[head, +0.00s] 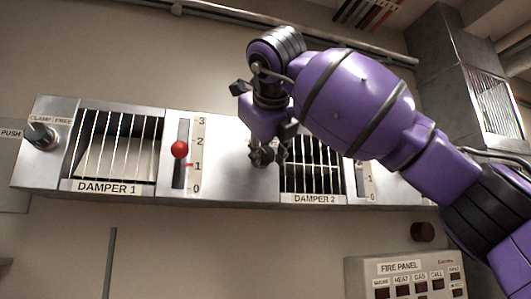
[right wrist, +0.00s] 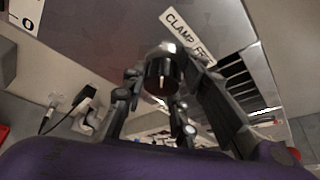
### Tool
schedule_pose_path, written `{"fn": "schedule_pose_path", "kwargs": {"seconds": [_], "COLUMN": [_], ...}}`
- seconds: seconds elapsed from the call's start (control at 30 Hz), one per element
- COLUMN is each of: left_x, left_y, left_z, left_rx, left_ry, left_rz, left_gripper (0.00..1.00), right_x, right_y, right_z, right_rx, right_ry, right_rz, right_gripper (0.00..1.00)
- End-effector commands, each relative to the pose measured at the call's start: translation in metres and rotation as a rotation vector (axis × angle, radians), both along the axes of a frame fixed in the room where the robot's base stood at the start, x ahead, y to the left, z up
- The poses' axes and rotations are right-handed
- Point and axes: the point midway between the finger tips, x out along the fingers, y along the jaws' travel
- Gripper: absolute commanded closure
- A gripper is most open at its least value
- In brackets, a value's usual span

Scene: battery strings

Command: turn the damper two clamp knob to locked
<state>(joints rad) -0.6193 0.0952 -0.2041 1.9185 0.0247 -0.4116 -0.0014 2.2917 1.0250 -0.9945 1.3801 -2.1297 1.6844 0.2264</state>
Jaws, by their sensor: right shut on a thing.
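The damper two clamp knob (right wrist: 161,72) shows in the right wrist view as a dark round knob with a pale mark, under a white label (right wrist: 188,35) of which "CLAMP FR" can be read. My right gripper (head: 267,153) reaches the panel just left of the damper 2 grille (head: 314,182) and is shut on this knob. In the right wrist view its fingers (right wrist: 153,108) lie on both sides of the knob. In the head view the gripper and arm hide the knob and its label. My left gripper is not in view.
Damper 1 (head: 117,150) is to the left, with its own clamp knob (head: 42,135) and a red-balled lever (head: 179,149) near its scale. The damper 2 scale (head: 367,183) is partly covered by my arm. A fire panel (head: 405,267) is below right.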

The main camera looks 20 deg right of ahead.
Motion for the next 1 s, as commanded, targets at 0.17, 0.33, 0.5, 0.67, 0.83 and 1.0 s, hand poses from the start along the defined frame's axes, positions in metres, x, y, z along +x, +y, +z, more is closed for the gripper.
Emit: {"fn": "schedule_pose_path", "kwargs": {"seconds": [0.17,0.33,0.5,0.67,0.83,1.0], "left_x": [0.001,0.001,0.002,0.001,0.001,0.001], "left_y": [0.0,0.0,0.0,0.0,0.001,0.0], "left_z": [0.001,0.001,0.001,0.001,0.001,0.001], "left_rx": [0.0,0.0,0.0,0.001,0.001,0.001], "left_ry": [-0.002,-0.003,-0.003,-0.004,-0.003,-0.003], "left_rz": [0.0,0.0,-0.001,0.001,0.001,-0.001], "left_gripper": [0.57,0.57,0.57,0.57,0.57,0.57], "right_x": [-0.001,-0.001,-0.001,-0.001,-0.013,-0.044], "right_y": [0.003,0.003,0.002,0.001,0.004,0.01], "right_z": [-0.001,-0.001,0.0,0.0,0.005,0.016], "right_rx": [-0.009,-0.008,-0.007,-0.005,-0.005,-0.007], "right_ry": [0.002,0.003,0.002,0.002,-0.001,-0.004], "right_rz": [0.006,0.006,0.005,0.003,0.004,0.005], "right_gripper": [0.99,0.63,0.57,0.57,0.57,0.57]}}
